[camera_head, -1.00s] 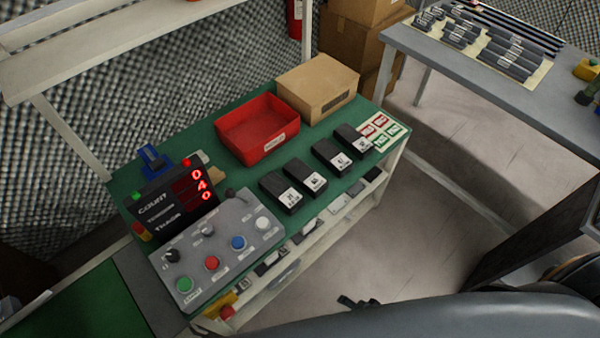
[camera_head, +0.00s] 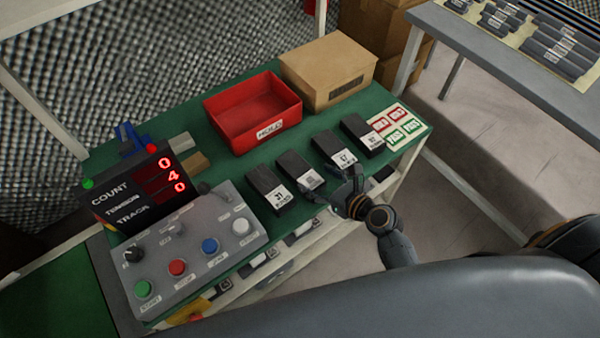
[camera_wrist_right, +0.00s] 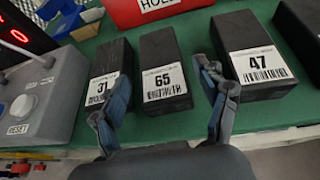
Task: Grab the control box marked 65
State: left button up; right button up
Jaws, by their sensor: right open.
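The control box marked 65 (camera_head: 296,168) is a black block with a white label, lying on the green bench top in a row of similar boxes. In the right wrist view the box marked 65 (camera_wrist_right: 158,58) lies ahead, between the lines of my two fingers. My right gripper (camera_head: 345,192) is open and empty at the front edge of the bench, near the label end of the box. Its fingers (camera_wrist_right: 160,85) also show in the wrist view, spread apart. My left gripper is out of view.
Box 31 (camera_head: 265,184) stands left of box 65, and box 47 (camera_head: 330,146) right of it; another black box (camera_head: 360,130) lies further right. A red bin (camera_head: 245,128) and cardboard box (camera_head: 335,62) stand behind. A button panel (camera_head: 180,265) is at left.

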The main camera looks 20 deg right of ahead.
aim_at(300, 170)
jog(key=shift+x, duration=1.1)
jog(key=shift+f+b+x, duration=0.25)
jog(key=shift+b+x, duration=0.25)
jog(key=shift+x, duration=2.2)
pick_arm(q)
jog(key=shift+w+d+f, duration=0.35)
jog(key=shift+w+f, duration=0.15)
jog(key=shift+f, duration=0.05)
pick_arm(e)
jog(key=shift+s, duration=0.15)
jog(key=shift+c, duration=0.2)
jog(key=c, duration=1.2)
jog(key=shift+o, duration=0.2)
